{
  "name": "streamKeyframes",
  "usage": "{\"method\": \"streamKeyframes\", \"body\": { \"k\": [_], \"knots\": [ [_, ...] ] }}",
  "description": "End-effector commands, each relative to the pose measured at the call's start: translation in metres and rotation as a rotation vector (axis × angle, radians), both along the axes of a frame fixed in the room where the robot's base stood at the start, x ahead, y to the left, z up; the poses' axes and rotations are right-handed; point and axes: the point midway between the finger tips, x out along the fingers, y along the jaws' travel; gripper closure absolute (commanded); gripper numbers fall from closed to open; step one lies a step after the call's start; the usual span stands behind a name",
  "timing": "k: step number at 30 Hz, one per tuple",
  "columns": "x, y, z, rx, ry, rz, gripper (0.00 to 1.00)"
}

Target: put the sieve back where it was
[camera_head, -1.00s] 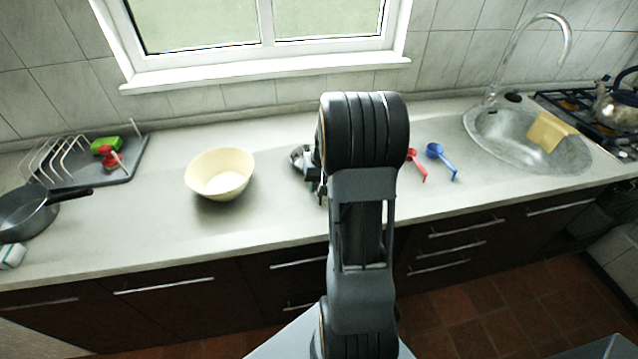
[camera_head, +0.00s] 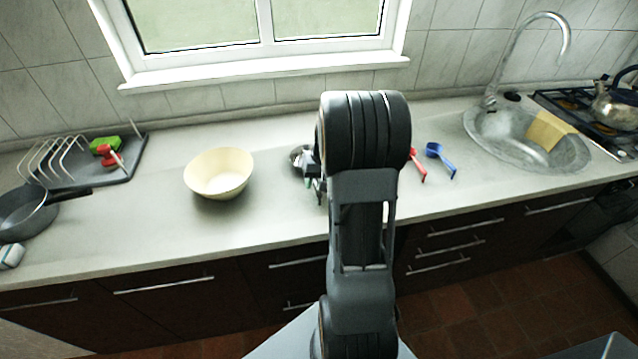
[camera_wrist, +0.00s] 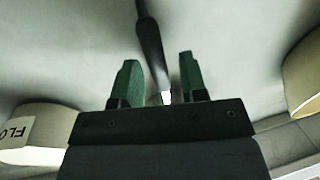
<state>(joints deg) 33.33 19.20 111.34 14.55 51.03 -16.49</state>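A small round metal piece that looks like the sieve (camera_head: 298,155) shows on the counter just left of my arm in the head view; the arm hides the rest. My gripper (camera_head: 314,184) is mostly hidden behind the arm there. In the wrist view, my gripper (camera_wrist: 158,76) has its two green-tipped fingers apart. A dark handle (camera_wrist: 150,45), apparently the sieve's, runs between them, with a gap to the right finger. I see no firm hold on it.
A cream bowl (camera_head: 219,173) stands left of my gripper. Red (camera_head: 417,165) and blue (camera_head: 440,160) scoops lie right of the arm. A container labelled "FLO" (camera_wrist: 35,130) shows in the wrist view. A dish rack (camera_head: 95,165) and pan (camera_head: 25,212) are far left; the sink (camera_head: 480,130) is right.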

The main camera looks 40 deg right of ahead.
Motion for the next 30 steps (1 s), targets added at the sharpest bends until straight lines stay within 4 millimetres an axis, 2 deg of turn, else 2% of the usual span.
{"method": "streamKeyframes", "body": {
  "k": [12, 20, 23, 26, 30],
  "knots": [
    [-0.008, -0.014, 0.078, -0.003, -0.004, -0.001, 0.60],
    [-0.011, -0.014, 0.104, -0.005, -0.002, 0.005, 0.60],
    [-0.013, 0.010, 0.115, -0.031, -0.013, 0.042, 0.60],
    [-0.022, 0.057, 0.126, -0.081, -0.039, 0.113, 0.60],
    [-0.050, 0.125, 0.132, -0.157, -0.098, 0.225, 0.60]
  ]
}}
